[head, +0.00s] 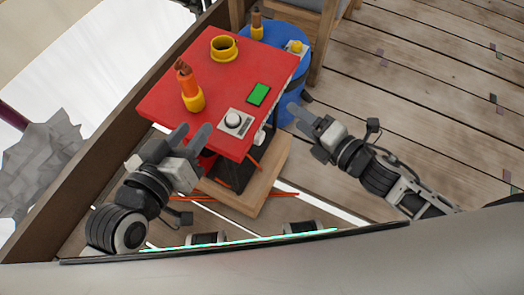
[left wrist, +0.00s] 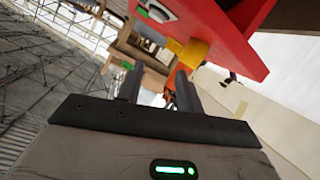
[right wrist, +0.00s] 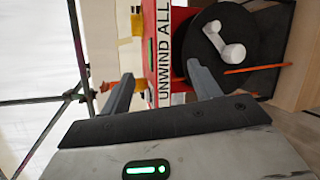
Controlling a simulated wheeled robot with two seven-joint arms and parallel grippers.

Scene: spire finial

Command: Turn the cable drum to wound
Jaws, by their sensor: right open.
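The cable drum (right wrist: 262,70) is a black disc with a white crank handle (right wrist: 222,42) on the side of the red cabinet. In the head view the handle (head: 260,136) shows just below the red top's right edge, and most of the drum is hidden. My right gripper (head: 305,115) is open and empty, to the right of the drum and apart from it. In the right wrist view its fingers (right wrist: 160,84) point towards the cabinet's "UNWIND ALL" lettering (right wrist: 165,55). My left gripper (head: 191,135) is open and empty by the red top's near left edge.
The red top (head: 170,95) carries a yellow mug (head: 224,46), a yellow holder (head: 194,100) with orange sticks, a white dial (head: 235,121) and a green panel (head: 258,94). A blue barrel (head: 290,38) stands behind. Orange cable (head: 275,194) lies below.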

